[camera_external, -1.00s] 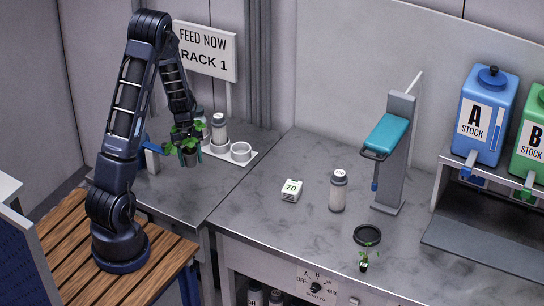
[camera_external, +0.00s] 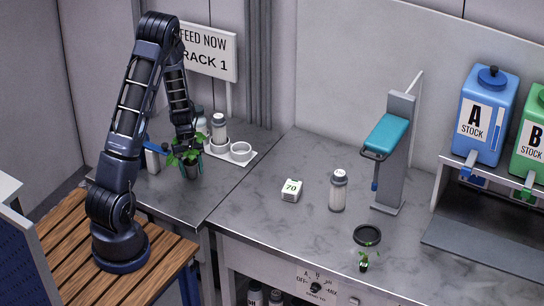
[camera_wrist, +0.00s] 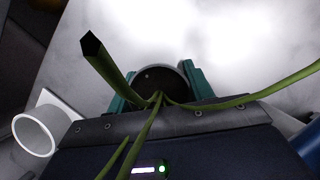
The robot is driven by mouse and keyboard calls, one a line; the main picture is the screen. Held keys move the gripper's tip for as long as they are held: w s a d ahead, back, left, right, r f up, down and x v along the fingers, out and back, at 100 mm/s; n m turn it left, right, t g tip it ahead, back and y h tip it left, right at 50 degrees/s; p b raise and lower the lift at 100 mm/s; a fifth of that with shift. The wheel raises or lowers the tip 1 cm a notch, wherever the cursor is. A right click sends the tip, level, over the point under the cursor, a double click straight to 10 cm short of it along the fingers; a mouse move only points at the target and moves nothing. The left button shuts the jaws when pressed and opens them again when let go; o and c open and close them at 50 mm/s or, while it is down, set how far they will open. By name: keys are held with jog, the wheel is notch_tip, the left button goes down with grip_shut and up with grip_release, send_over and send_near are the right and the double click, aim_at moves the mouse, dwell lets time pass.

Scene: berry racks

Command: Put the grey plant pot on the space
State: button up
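My gripper (camera_external: 190,163) has teal fingers and is shut on the grey plant pot (camera_external: 192,172), which holds a leafy green plant. The pot is roughly upright, low over the left grey bench; whether it touches the bench I cannot tell. In the wrist view, the pot (camera_wrist: 160,76) sits between the teal fingers, with green stems crossing the picture. The pot's lower part is hidden there. Which spot is the space is not marked clearly. Pale bench surface shows beyond the pot in the wrist view.
A blue-handled item (camera_external: 153,157) stands left. On the right bench are a white block (camera_external: 291,190), bottle (camera_external: 338,190), black ring (camera_external: 367,235) and seedling (camera_external: 364,258).

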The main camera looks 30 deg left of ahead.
jog(key=o, duration=0.4)
jog(key=shift+r, duration=0.1)
jog(key=v, duration=1.2)
notch_tip(320, 180, up, 11)
jog(key=m+t, duration=0.1)
jog(key=m, duration=0.2)
send_over(188, 164)
jog(key=s+d+r+m+t+y, duration=0.1)
jog(key=s+d+r+m+t, duration=0.1)
jog(key=s+r, duration=0.6)
jog(key=s+d+r+m+t+y, duration=0.2)
jog(key=s+r, duration=0.6)
jog(key=s, duration=0.6)
jog(key=shift+s+d+m+t, duration=0.3)
jog(key=shift+d+m+t, duration=0.25)
jog(key=shift+m+t, duration=0.85)
jog(key=shift+r, duration=0.1)
